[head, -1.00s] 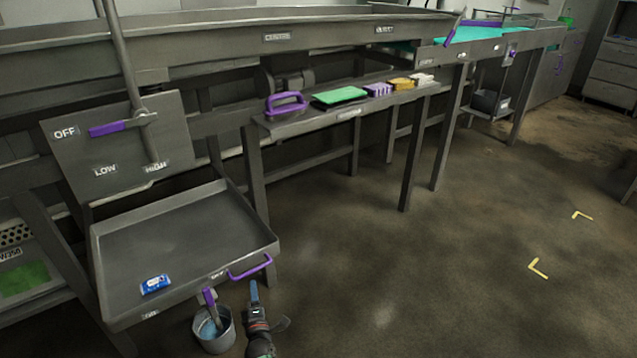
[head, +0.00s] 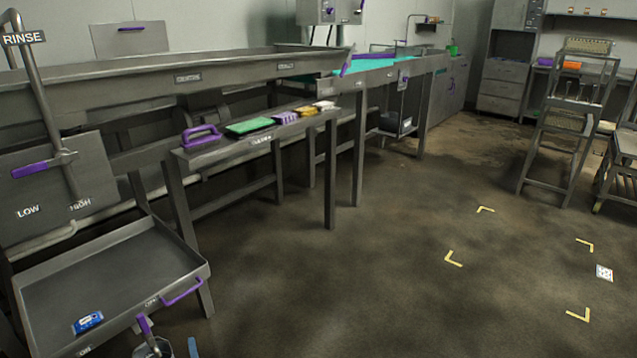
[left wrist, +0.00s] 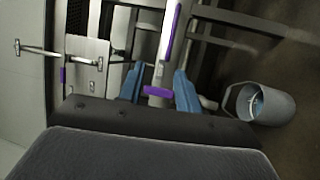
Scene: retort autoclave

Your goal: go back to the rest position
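My left gripper (head: 192,347) shows only as a blue fingertip at the bottom edge of the head view, just right of the bucket. In the left wrist view my left gripper (left wrist: 160,88) has its two blue fingers spread apart, with nothing held between them. A purple bar (left wrist: 158,92) shows in the gap between the fingers; it seems to lie beyond them. My right gripper is in neither view.
The grey tray (head: 110,262) with a purple handle (head: 182,291) holds a blue packet (head: 88,322). A metal bucket (left wrist: 262,105) stands on the floor close by. A bench shelf (head: 215,150) carries coloured items. Open floor (head: 370,260) lies to the right.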

